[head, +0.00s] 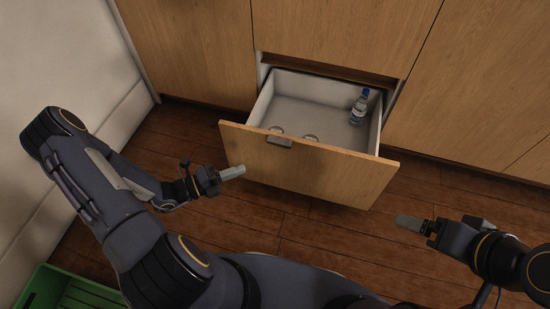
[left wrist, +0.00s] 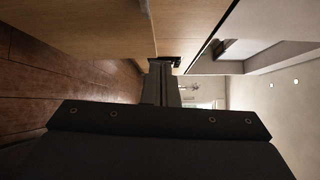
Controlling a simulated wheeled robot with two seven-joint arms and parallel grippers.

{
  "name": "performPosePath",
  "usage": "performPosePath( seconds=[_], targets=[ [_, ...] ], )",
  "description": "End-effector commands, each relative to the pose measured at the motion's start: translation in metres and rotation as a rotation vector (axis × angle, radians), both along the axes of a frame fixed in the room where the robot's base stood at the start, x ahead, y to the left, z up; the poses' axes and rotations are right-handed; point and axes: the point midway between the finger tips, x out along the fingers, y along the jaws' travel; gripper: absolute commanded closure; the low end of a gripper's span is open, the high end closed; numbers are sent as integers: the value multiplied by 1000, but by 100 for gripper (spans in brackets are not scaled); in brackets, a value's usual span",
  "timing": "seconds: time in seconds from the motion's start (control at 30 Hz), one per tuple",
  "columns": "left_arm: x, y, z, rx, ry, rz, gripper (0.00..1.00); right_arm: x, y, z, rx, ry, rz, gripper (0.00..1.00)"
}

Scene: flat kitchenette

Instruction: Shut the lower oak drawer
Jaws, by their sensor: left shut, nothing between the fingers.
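The lower oak drawer (head: 325,174) is pulled well out of the cabinet in the head view, its inside in plain sight. A small grey handle (head: 280,142) sits at the top edge of its front. My left gripper (head: 232,172) is shut and empty, in front of the left part of the drawer front; I cannot tell whether it touches. Its fingers also show in the left wrist view (left wrist: 161,84), with wood panels beyond. My right gripper (head: 412,223) is to the right of the drawer, over the floor; its jaw opening cannot be made out.
A clear bottle with a blue cap (head: 359,107) stands inside the drawer, towards the back right. Two small pale round things lie near its front wall, partly hidden. A green crate (head: 35,287) is at the bottom left. Oak cabinet fronts (head: 335,35) surround the drawer opening.

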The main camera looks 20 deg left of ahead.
Motion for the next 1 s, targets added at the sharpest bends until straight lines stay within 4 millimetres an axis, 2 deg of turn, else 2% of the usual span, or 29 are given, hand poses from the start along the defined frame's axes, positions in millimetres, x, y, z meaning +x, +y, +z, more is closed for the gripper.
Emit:
performPosePath(
  seconds=[0.03,0.13,0.37,0.7,0.83,1.0],
  targets=[
    [0,2,-16,-42,35,33,100,0,0,-8,0,0,0,11],
    [2,4,-24,-83,70,66,100,0,0,-10,0,0,0,11],
    [20,-17,-25,-90,74,65,100,0,0,-18,0,-1,0,11],
    [69,-70,-26,-87,71,62,100,0,0,-39,0,-1,0,11],
    [90,-70,-26,-83,69,66,100,0,0,-47,0,-1,0,11],
    [106,-71,-25,-84,71,66,100,0,0,-52,0,0,0,11]
  ],
)
